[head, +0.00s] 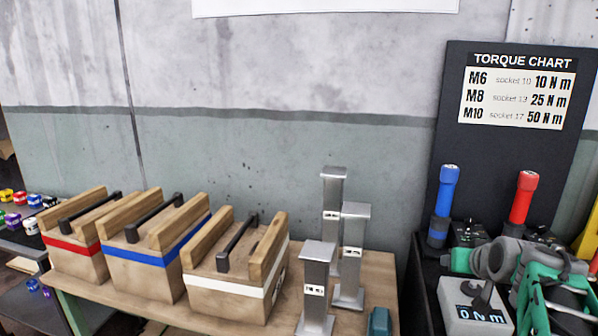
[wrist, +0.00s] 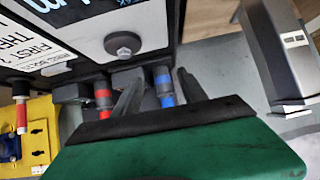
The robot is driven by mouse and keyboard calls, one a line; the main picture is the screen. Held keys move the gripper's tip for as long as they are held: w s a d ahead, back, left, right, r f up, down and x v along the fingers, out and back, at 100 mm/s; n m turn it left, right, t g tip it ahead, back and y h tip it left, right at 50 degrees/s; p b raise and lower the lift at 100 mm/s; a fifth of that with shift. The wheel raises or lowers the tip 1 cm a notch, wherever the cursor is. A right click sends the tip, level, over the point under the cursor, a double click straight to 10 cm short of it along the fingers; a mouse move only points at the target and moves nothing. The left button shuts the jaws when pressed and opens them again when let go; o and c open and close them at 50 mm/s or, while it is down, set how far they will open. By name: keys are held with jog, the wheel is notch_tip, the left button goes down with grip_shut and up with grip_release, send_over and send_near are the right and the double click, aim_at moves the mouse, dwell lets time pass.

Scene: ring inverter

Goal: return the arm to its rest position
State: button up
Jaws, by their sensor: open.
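My green and grey arm (head: 545,280) is folded at the bottom right of the head view, in front of the dark tool bench. In the wrist view my gripper (wrist: 158,77) has its two dark fingers spread apart with nothing held between them. The green gripper body (wrist: 180,145) fills the bottom of that view. Beyond the fingers are a red-banded tool (wrist: 103,93) and a blue-banded tool (wrist: 164,87). I cannot tell the exact gap from the fingers to them.
A white torque tester (head: 475,308) reading "0 N m" lies close to my arm. A blue-handled driver (head: 443,200) and red-handled driver (head: 521,198) stand behind. Several silver posts (head: 350,255) and three wooden boxes (head: 240,270) stand on the wooden table to the left.

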jog(key=s+a+r+n+g+y+p, duration=0.1)
jog(key=s+a+n+g+y+p, duration=0.35)
jog(key=a, duration=1.05)
jog(key=s+a+f+g+h+p, duration=0.1)
jog(key=s+a+p, duration=0.2)
jog(key=s+a, duration=0.2)
jog(key=s+a+f+m+g+h+p, duration=0.1)
jog(key=s+a+p, duration=0.3)
jog(key=s, duration=0.6)
jog(key=shift+s+a+g, duration=0.35)
jog(key=shift+a, duration=0.15)
